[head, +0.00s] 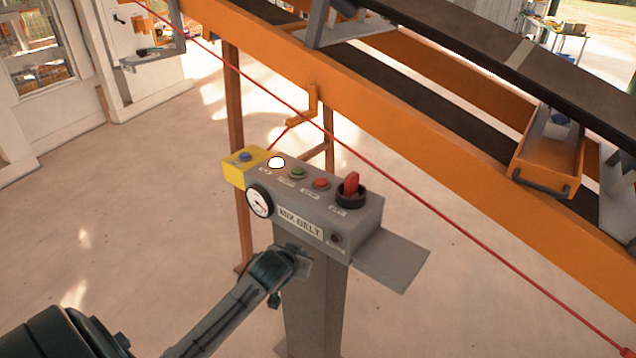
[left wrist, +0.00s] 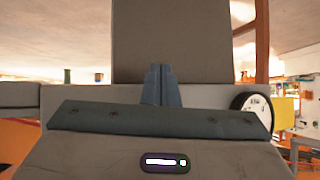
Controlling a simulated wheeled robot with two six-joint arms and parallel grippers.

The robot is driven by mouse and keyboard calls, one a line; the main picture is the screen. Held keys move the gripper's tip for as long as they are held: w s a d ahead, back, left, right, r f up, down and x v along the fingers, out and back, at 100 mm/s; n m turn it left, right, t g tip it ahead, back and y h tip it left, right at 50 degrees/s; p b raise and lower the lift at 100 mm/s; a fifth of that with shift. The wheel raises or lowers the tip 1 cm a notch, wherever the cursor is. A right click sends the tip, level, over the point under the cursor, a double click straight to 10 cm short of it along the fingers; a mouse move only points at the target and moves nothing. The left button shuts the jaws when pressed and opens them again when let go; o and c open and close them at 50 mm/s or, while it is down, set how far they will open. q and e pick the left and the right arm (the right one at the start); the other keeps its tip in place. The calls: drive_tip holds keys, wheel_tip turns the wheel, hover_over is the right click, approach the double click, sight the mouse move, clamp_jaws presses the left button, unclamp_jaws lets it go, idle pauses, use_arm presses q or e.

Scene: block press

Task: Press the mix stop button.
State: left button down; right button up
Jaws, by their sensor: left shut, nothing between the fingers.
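A grey control box (head: 330,215) labelled "MIX BELT" stands on a grey pedestal (head: 315,310). Its top carries a white button (head: 276,162), a green button (head: 298,172), a red button (head: 321,183) and a red knob on a black base (head: 351,186). The small labels are too blurred to read, so I cannot tell which one is mix stop. My left gripper (head: 300,264) is low in front of the pedestal, below the box's top. In the left wrist view its shut fingers (left wrist: 159,85) are together and empty. My right gripper is not in view.
A yellow box with a blue button (head: 245,157) adjoins the left end. A round gauge (head: 259,201) is on the front, and a grey side plate (head: 394,262) juts out right. The floor at left is clear.

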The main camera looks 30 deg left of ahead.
use_arm(q)
drive_tip(key=w+r+t, duration=0.1)
drive_tip(key=r+t, duration=0.1)
drive_tip(key=r, duration=0.9)
drive_tip(key=w+r+n+t, duration=0.1)
drive_tip(key=w+r+t, duration=0.1)
drive_tip(key=r, duration=1)
drive_tip(key=shift+r, duration=0.15)
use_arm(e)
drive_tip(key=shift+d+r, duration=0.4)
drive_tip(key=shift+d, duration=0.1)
use_arm(q)
drive_tip(key=shift+p, duration=0.3)
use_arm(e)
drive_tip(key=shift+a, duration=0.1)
